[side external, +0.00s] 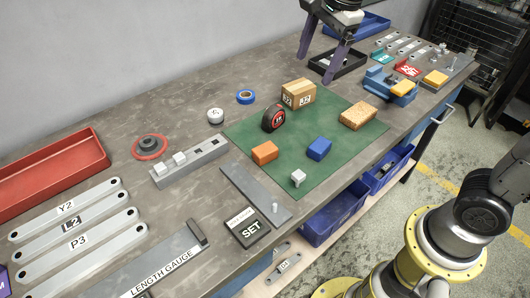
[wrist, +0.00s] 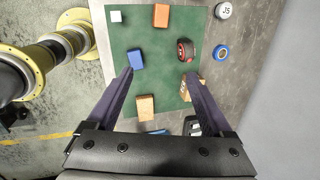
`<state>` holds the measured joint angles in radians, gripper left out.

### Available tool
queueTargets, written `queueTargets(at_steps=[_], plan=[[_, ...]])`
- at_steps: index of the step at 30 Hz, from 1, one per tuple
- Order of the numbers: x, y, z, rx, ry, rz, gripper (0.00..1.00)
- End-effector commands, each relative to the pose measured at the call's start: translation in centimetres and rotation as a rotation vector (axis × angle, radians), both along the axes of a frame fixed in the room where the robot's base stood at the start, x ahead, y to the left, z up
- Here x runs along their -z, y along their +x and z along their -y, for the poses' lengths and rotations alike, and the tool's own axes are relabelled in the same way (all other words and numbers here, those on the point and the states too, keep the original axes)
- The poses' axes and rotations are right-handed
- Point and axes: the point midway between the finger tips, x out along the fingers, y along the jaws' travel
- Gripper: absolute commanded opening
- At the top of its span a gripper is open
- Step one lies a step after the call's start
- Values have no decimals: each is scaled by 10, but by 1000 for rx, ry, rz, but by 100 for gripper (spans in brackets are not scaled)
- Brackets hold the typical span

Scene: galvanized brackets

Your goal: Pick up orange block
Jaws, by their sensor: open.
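The orange block (side external: 264,153) lies flat on the green mat (side external: 345,152), near its left edge in the side external view. It also shows at the top of the wrist view (wrist: 161,15), uncovered. My gripper (side external: 314,68) is open and empty, above the far part of the bench, behind the cardboard box and well away from the orange block. In the wrist view my gripper's fingers (wrist: 158,72) are spread wide, and the orange block lies beyond their tips.
On the mat are a blue block (side external: 319,148), a small white piece (side external: 298,177), a tape measure (side external: 273,118), a cardboard box (side external: 298,93) and a tan block (side external: 358,115). A grey holder (side external: 190,161) and a flat steel plate (side external: 252,190) lie left of the mat.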

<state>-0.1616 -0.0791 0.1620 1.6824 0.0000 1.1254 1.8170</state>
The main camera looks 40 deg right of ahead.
Motion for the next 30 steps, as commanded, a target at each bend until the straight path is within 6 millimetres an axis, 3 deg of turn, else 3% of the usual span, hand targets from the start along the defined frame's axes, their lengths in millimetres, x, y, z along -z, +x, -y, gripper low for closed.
queueTargets(at_steps=[3, 9, 12, 17, 30], plan=[[33, 39, -26, 73, 10, -87, 85], [90, 71, -59, 45, -17, -190, 85], [111, 71, -67, 28, -32, -230, 85], [129, 68, -73, 14, -40, -253, 85], [199, 68, -72, 14, -40, -250, 85]])
